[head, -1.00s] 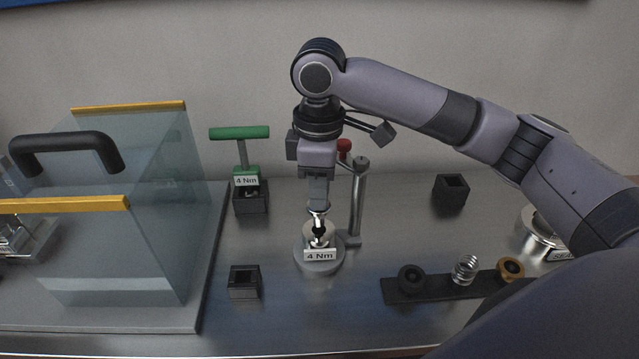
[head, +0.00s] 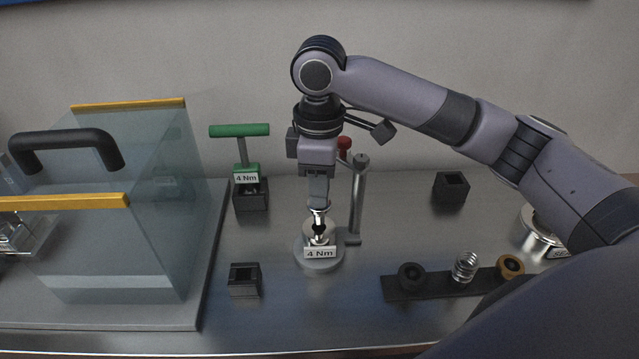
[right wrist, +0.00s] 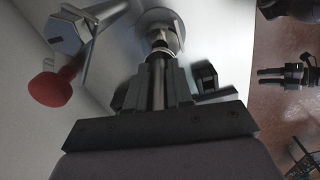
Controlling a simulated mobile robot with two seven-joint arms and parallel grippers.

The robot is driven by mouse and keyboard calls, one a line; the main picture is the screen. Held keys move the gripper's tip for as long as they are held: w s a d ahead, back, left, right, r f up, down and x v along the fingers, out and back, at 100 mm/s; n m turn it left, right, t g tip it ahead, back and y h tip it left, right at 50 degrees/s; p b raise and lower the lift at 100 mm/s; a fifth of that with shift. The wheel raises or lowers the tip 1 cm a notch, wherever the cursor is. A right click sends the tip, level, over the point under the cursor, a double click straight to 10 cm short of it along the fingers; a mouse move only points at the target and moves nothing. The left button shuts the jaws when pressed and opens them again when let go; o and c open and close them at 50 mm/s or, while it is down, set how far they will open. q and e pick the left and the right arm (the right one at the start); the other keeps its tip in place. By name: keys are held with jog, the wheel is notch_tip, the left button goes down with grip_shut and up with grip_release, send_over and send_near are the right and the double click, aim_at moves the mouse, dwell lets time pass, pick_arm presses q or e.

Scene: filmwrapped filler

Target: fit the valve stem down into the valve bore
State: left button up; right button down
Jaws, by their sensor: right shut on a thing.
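In the right wrist view the stem (right wrist: 160,42) shows beyond the fingers, in line with the round body (right wrist: 163,22).
A post with a red knob (head: 344,143) stands close behind the valve body. A green T-handle tool (head: 239,131) stands in a black holder at left. A dark strip (head: 432,289) with rings and a spring lies at right. A clear guard (head: 120,230) fills the left.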

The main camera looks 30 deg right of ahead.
jog(key=shift+f+b, duration=0.3)
jog(key=shift+f, duration=2.2)
jog(key=c, duration=0.9)
grip_release()
jog(key=shift+r, duration=3.6)
